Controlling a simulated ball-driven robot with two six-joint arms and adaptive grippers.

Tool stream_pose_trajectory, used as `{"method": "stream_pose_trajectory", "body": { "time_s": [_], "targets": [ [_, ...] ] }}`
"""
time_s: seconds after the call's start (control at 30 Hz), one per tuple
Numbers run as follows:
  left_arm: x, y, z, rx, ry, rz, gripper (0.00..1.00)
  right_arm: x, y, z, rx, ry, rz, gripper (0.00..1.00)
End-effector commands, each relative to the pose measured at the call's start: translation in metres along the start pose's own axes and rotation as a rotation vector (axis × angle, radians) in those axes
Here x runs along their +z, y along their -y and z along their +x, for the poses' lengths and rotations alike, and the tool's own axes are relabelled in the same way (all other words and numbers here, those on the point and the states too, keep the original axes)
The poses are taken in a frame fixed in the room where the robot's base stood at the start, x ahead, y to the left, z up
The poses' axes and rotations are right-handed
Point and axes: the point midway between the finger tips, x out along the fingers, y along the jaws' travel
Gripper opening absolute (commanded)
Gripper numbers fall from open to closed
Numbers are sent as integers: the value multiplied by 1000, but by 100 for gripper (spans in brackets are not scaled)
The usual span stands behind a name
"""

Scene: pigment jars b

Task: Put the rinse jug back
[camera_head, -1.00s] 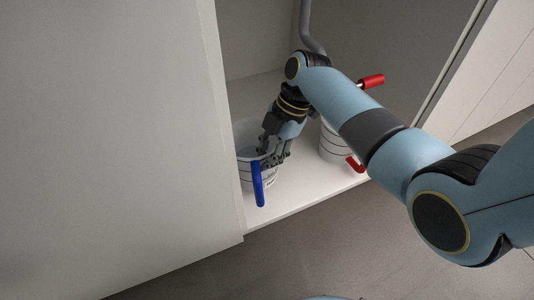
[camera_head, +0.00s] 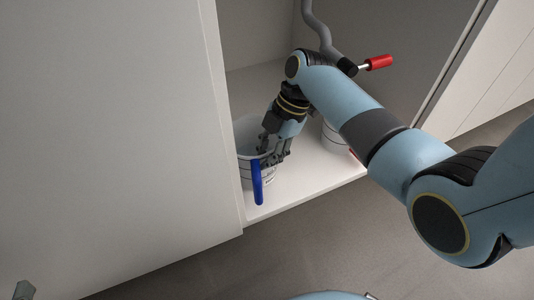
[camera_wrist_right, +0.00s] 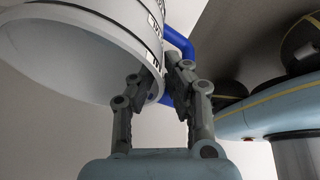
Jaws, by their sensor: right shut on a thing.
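The rinse jug, a white jug (camera_head: 246,131) with dark bands and a blue handle (camera_head: 257,183), is in the open cabinet, near its left side. My right gripper (camera_head: 266,162) is shut on its wall at the rim, beside the handle. In the right wrist view, the fingers (camera_wrist_right: 158,70) pinch the rim of the white jug (camera_wrist_right: 85,35), with the blue handle behind them. I cannot tell whether its base touches the cabinet floor.
A second white jug (camera_head: 331,139) with a red handle is mostly hidden behind my right arm. A grey pipe (camera_head: 318,25) with a red-handled valve (camera_head: 378,62) is at the cabinet's back. A large pale panel (camera_head: 110,130) is on the left. The cabinet floor (camera_head: 315,177) is bare at the front.

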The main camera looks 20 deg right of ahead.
Motion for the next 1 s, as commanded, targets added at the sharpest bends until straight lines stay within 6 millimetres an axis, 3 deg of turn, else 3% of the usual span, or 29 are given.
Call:
{"method": "stream_pose_trajectory", "body": {
  "time_s": [1.0],
  "targets": [
    [6, -1, 0, 1, 4, -1, 40, 2, 0, 10, 2, -6, -2, 0]
  ]
}}
